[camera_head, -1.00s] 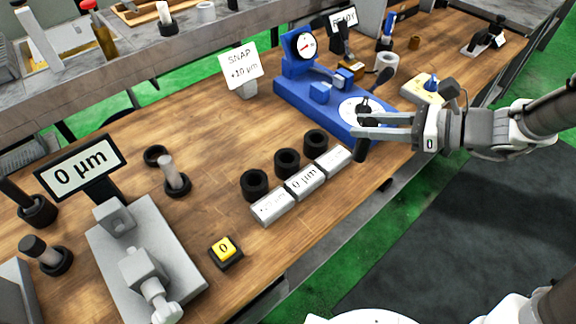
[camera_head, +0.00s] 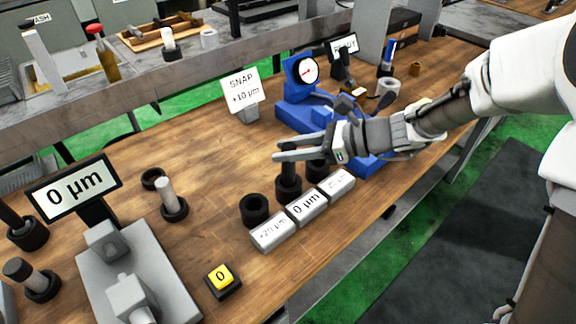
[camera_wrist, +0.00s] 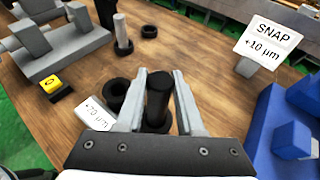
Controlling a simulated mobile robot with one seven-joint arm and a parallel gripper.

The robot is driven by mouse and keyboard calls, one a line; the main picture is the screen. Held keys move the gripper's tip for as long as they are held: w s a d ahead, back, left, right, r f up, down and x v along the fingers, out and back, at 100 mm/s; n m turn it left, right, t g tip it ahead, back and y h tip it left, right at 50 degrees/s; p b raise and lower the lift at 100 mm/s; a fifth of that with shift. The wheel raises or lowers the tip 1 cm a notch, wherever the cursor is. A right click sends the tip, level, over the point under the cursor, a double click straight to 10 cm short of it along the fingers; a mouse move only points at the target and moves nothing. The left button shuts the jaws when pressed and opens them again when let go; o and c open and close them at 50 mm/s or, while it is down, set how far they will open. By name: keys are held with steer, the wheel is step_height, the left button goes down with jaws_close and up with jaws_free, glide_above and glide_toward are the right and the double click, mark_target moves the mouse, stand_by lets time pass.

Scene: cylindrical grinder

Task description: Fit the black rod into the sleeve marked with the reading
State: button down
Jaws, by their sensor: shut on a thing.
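My gripper (camera_head: 284,150) is shut on the upright black rod (camera_head: 289,169), which also shows between the fingers in the wrist view (camera_wrist: 159,88). The rod's lower end is at the mouth of the middle black sleeve (camera_head: 288,189); I cannot tell how far inside it is. This sleeve stands behind the block marked 0 µm (camera_head: 306,206). The left sleeve (camera_head: 254,210) is empty behind a block that seems to read 20 µm (camera_head: 271,232). The right sleeve (camera_head: 317,171) is partly hidden by my gripper; its block (camera_head: 336,184) is unreadable. The display (camera_head: 74,189) reads 0 µm.
A grey fixture (camera_head: 133,262) and a yellow 0 button (camera_head: 221,278) are at the left front. A pale rod (camera_head: 168,194) stands in a black ring. A SNAP +10 µm sign (camera_head: 242,92) and a blue gauge stand (camera_head: 292,115) are behind. Bare wood lies between.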

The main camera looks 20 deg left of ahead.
mark_target(288, 164)
steer(key=shift+f+b, duration=0.7)
steer(key=shift+f, duration=1.25)
steer(key=shift+f, duration=0.2)
steer(key=c, duration=0.5)
jaws_free()
steer(key=shift+c, duration=0.2)
